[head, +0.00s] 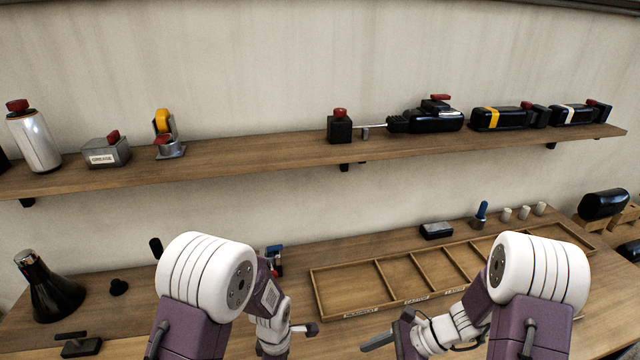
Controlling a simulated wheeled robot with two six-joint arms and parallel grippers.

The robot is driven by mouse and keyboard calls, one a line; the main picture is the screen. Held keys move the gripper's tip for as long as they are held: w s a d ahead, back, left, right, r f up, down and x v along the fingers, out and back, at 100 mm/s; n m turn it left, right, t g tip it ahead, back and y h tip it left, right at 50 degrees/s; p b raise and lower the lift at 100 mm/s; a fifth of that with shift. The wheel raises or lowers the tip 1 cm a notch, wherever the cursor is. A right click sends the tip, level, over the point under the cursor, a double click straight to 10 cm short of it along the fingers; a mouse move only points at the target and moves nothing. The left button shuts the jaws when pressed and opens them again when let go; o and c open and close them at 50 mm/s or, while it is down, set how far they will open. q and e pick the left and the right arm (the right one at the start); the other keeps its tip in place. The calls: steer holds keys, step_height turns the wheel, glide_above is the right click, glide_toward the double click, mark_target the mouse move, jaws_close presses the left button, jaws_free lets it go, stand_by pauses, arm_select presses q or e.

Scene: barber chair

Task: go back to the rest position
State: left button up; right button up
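My two arms come up from the bottom of the head view and bend down over the bench. My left gripper (303,329) is only partly seen by the wrist, left of the wooden divided tray. My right gripper (380,341) is partly seen as a dark grey part pointing left, in front of the tray. The fingertips of both are too unclear to tell open from shut. I see nothing clearly held in either one.
The divided tray (313,290) lies on the bench behind my wrists. A black flask (45,290) stands at left. A blue-topped item (480,214) and small white cylinders stand behind the tray. The wall shelf (250,153) holds bottles, tins and clippers.

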arm_select(q)
step_height(320, 180, up, 5)
steer(key=shift+f, duration=0.1)
steer(key=a+r+m+t+b, duration=0.1)
steer(key=a+r+t+b, duration=0.1)
steer(key=a+r, duration=0.4)
arm_select(e)
steer(key=s+a+r+n+g+h, duration=0.25)
steer(key=s+r+n+h, duration=0.2)
steer(key=n, duration=0.45)
arm_select(q)
steer(key=s+a+f+m, duration=0.1)
steer(key=s+m, duration=0.6)
steer(key=m, duration=0.9)
steer(key=shift+s+a+f+g, duration=0.15)
steer(key=shift+a+f+g, duration=0.2)
steer(key=shift+a, duration=0.35)
arm_select(e)
steer(key=s+d+f+n+t+h, duration=0.1)
steer(key=d+n+t+h, duration=0.2)
steer(key=d+n, duration=0.5)
steer(key=shift+s+d+f+n+h, duration=0.2)
steer(key=shift+f+n+h, duration=0.1)
steer(key=shift+n+h, duration=0.45)
